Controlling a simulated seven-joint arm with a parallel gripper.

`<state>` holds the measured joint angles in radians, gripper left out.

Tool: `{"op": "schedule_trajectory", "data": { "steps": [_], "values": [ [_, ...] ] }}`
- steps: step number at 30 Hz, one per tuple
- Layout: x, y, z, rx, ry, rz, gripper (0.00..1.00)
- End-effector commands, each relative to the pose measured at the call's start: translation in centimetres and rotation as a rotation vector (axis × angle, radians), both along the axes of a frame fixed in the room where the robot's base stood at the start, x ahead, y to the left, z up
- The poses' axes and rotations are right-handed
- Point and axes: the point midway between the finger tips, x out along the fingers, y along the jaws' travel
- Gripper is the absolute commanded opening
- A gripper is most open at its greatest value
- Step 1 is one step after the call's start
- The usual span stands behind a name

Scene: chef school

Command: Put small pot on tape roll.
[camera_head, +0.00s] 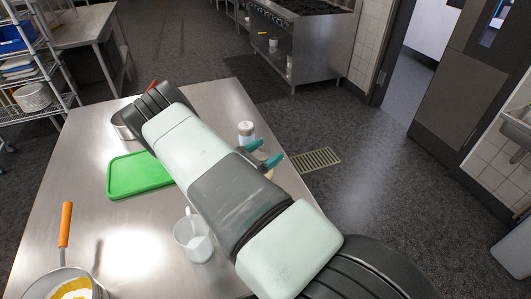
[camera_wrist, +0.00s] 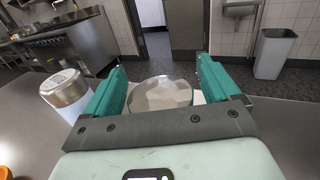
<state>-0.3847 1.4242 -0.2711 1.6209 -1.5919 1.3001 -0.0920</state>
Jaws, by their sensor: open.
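My gripper (camera_head: 264,153) is open near the table's right edge, its teal fingers apart. In the wrist view my gripper (camera_wrist: 160,88) has a round, greyish, shiny object (camera_wrist: 162,93) between or just beyond its fingers. I cannot tell whether this is the tape roll or a pot. In the head view only a small beige piece (camera_head: 269,174) shows beside the fingers. A metal pot (camera_head: 121,127) stands at the table's far left, partly hidden behind my arm. No tape roll can be clearly made out.
A white-and-metal shaker (camera_head: 246,132) stands close to my gripper; it also shows left of the fingers in the wrist view (camera_wrist: 66,92). A green board (camera_head: 138,175), a clear mug (camera_head: 194,238) and an orange-handled pan (camera_head: 62,277) occupy the steel table (camera_head: 95,215).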

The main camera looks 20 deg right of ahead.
Motion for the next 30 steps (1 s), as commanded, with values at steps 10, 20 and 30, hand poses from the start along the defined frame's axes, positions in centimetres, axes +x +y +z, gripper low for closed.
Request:
{"op": "schedule_trajectory", "data": {
  "steps": [10, 20, 30],
  "values": [
    [-1.1, 2.8, 3.4, 0.000, -0.002, 0.001, 0.89],
    [-1.2, 2.7, 7.4, 0.015, -0.013, -0.016, 0.89],
    [-6.8, 0.8, 18.0, 0.398, -0.300, -0.401, 0.89]
  ]
}}
